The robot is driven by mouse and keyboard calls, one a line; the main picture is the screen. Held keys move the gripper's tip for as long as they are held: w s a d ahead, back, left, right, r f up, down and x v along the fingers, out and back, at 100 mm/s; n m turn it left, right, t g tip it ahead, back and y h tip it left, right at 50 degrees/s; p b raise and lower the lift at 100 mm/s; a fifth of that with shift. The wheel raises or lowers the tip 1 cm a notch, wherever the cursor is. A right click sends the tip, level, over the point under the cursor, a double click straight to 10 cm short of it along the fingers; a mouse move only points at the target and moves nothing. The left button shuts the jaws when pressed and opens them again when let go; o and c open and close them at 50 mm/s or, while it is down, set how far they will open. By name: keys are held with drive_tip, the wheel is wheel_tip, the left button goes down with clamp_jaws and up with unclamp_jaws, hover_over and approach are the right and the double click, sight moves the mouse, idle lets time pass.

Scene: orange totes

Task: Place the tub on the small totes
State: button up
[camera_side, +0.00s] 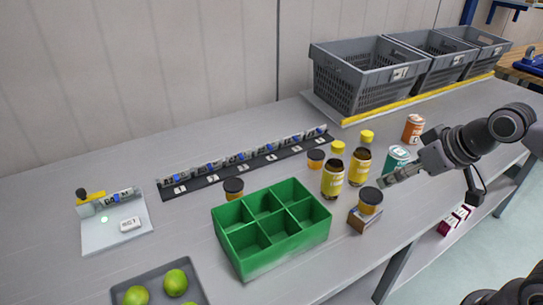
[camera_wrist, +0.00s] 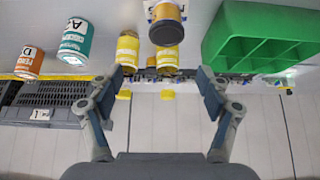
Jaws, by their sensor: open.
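Small tubs with dark lids and orange-brown bodies show in the side view. One tub (camera_side: 370,200) sits on a small brown box (camera_side: 361,221) at the front. A second tub (camera_side: 316,158) is behind the bottles, and a third (camera_side: 233,188) is behind the green bin. My gripper (camera_side: 386,181) is open and empty, just right of the front tub and apart from it. In the wrist view, a tub (camera_wrist: 166,27) appears at the top, beyond my open fingers (camera_wrist: 161,70). Grey totes (camera_side: 362,88) stand in a row at the back right; I see no orange totes.
A green divided bin (camera_side: 284,257) stands left of the front tub. Yellow-capped bottles (camera_side: 332,179), a teal can (camera_side: 397,158) and an orange can (camera_side: 413,129) stand close behind my gripper. A rack strip (camera_side: 250,160) lies at the back.

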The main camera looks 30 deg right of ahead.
drive_tip(key=w+a+r+m+g+h, duration=0.1)
drive_tip(key=w+r+m+g+h, duration=0.25)
drive_tip(key=w, duration=0.65)
drive_tip(key=w+r+m+g+h, duration=0.1)
drive_tip(key=w+r+m+h, duration=0.1)
drive_tip(key=w+m+h, duration=0.6)
drive_tip(key=w+a+f+m+h, duration=0.2)
drive_tip(key=w+a+f+m, duration=0.3)
drive_tip(key=w+a, duration=0.35)
approach(314, 154)
drive_tip(key=r, duration=0.1)
drive_tip(key=shift+s+a+g, duration=0.1)
drive_tip(key=shift+a+g, duration=0.15)
drive_tip(key=shift+a, duration=0.05)
drive_tip(key=x, duration=0.5)
drive_tip(key=shift+f+x, duration=0.15)
drive_tip(key=shift+x, duration=1.2)
drive_tip(key=shift+f+x, duration=0.15)
drive_tip(key=shift+x, duration=1.25)
drive_tip(key=shift+a, duration=0.15)
drive_tip(key=c, duration=1.4)
